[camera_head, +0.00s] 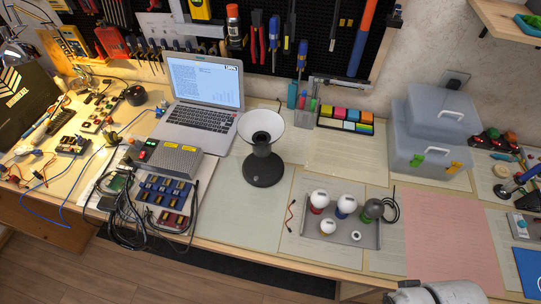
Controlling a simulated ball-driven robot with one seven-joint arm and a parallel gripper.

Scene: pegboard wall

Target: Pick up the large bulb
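A grey metal tray (345,238) lies on the workbench, right of centre. In it stand a white bulb with a red base (319,198), a white bulb with a blue base (346,205), a dark green-grey round bulb (373,209) and a smaller white bulb (327,225). The blue-based white bulb looks about as large as the red-based one; I cannot tell for sure which is the largest. A light grey part of my own arm shows at the bottom edge, in front of the bench. My gripper's fingers are not in view.
A black lamp with a white cone shade (262,125) stands left of the tray. Left of it are a laptop (200,120) and electronics with loose cables. A pink mat (450,245) lies right of the tray; clear storage boxes (428,158) stand behind. A small white ring (355,235) lies in the tray.

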